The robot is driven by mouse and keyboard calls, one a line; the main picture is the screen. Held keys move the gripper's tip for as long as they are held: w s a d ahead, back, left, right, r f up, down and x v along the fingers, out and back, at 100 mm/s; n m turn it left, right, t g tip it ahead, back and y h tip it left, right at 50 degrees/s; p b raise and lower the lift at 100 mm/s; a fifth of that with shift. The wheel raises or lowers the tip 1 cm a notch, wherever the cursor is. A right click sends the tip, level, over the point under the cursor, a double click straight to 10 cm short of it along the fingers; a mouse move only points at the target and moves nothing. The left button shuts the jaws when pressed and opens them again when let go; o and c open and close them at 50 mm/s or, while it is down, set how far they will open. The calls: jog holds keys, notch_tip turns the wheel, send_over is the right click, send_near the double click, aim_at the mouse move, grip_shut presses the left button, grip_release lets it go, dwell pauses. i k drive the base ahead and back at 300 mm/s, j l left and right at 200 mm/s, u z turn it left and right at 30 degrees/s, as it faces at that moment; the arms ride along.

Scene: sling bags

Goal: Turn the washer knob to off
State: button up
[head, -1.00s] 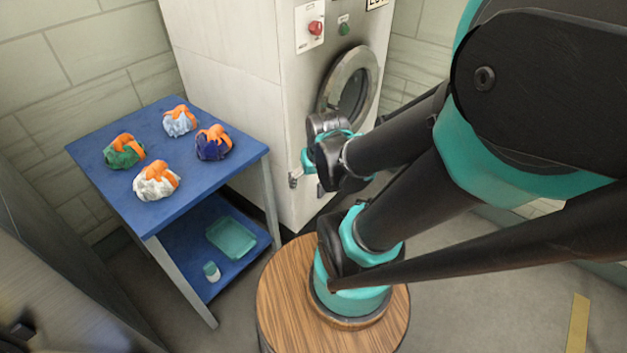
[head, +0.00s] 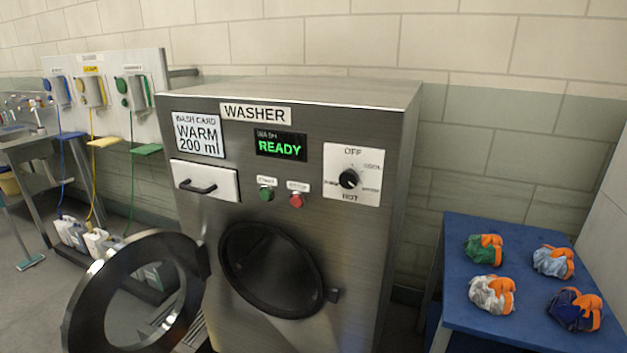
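The washer (head: 290,215) is a grey metal machine with a WASHER sign, seen from the front in the head view. Its knob (head: 349,179) is a black round dial on a white plate (head: 367,158) at the upper right of the front. OFF is printed at the top of the plate and HOT at the bottom, with smaller labels around the dial. Which label the knob points to is too small to tell. The display (head: 280,146) reads READY in green. My gripper is not in view now.
The round washer door (head: 88,300) stands open to the left. A green button (head: 267,194) and a red button (head: 297,200) sit below the display. A blue table (head: 465,232) with several sling bags stands right. Dispensers (head: 92,92) hang on the left panel.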

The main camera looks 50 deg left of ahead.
aim_at(349, 178)
jog(key=u, duration=2.05)
jog(key=l+u, duration=0.2)
jog(key=l, duration=0.3)
jog(key=k+l+u, duration=0.15)
jog(key=l, duration=0.3)
jog(key=k+l+u, duration=0.2)
jog(key=l, duration=0.25)
jog(key=l+u, duration=0.2)
jog(key=l, duration=0.25)
